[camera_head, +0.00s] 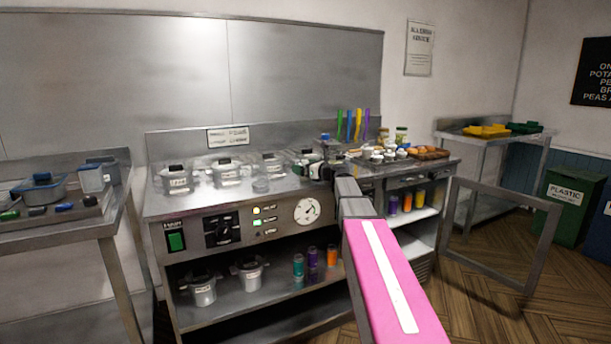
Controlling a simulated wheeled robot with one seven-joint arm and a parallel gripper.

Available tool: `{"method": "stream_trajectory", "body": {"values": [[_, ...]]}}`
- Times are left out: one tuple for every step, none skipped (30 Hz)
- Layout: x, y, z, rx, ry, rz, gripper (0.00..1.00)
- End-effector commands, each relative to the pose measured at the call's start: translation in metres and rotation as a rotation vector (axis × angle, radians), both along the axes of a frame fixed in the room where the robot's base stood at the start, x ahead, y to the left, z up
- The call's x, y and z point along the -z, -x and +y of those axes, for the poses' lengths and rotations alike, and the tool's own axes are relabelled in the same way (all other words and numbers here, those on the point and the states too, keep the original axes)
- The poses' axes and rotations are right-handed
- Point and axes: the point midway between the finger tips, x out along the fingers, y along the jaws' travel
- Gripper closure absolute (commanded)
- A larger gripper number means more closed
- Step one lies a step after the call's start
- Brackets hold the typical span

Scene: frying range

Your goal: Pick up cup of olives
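I cannot clearly pick out the cup of olives. Several small pale cups and bowls (388,154) stand close together on the steel counter right of the range, and their contents are too small to read. My pink and grey arm reaches in from the lower right. My gripper (322,171) is a small dark and white shape above the right end of the range top, left of these cups. Its fingers are too small and too mixed with the things behind them to show whether they are open or shut.
Lidded pots (226,173) sit in the range top (212,201), with a small clear container (261,185) at its front. Coloured upright handles (349,125) and a brown tray (430,153) are on the right counter. An open door frame (551,245) juts into the floor space at right.

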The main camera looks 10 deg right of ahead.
Motion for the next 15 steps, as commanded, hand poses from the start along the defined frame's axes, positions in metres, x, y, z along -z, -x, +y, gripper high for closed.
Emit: {"method": "stream_trajectory", "body": {"values": [[0.0001, -0.0007, 0.0005, 0.000, 0.000, 0.000, 0.00], [0.0001, -0.0004, 0.0005, 0.000, 0.000, 0.000, 0.00], [0.0001, -0.0001, 0.0003, 0.000, 0.000, 0.000, 0.00], [0.0001, 0.0000, 0.0004, 0.000, 0.000, 0.000, 0.00], [0.0001, 0.0000, 0.0004, 0.000, 0.000, 0.000, 0.00], [0.0001, 0.0000, 0.0004, 0.000, 0.000, 0.000, 0.06], [0.0001, 0.0002, 0.0004, 0.000, 0.000, 0.000, 0.16], [0.0000, 0.0002, 0.0004, 0.000, 0.000, 0.000, 0.26], [0.0000, 0.0002, 0.0004, 0.000, 0.000, 0.000, 0.39], [0.0000, 0.0002, 0.0004, 0.000, 0.000, 0.000, 0.47], [0.0000, 0.0002, 0.0004, 0.000, 0.000, 0.000, 0.47], [0.0000, 0.0002, 0.0004, 0.000, 0.000, 0.000, 0.47], [0.0000, 0.0002, 0.0004, 0.000, 0.000, 0.000, 0.47], [-0.0001, 0.0002, 0.0004, 0.000, 0.000, 0.000, 0.47], [-0.0001, 0.0003, 0.0003, 0.000, 0.000, 0.000, 0.47]]}}
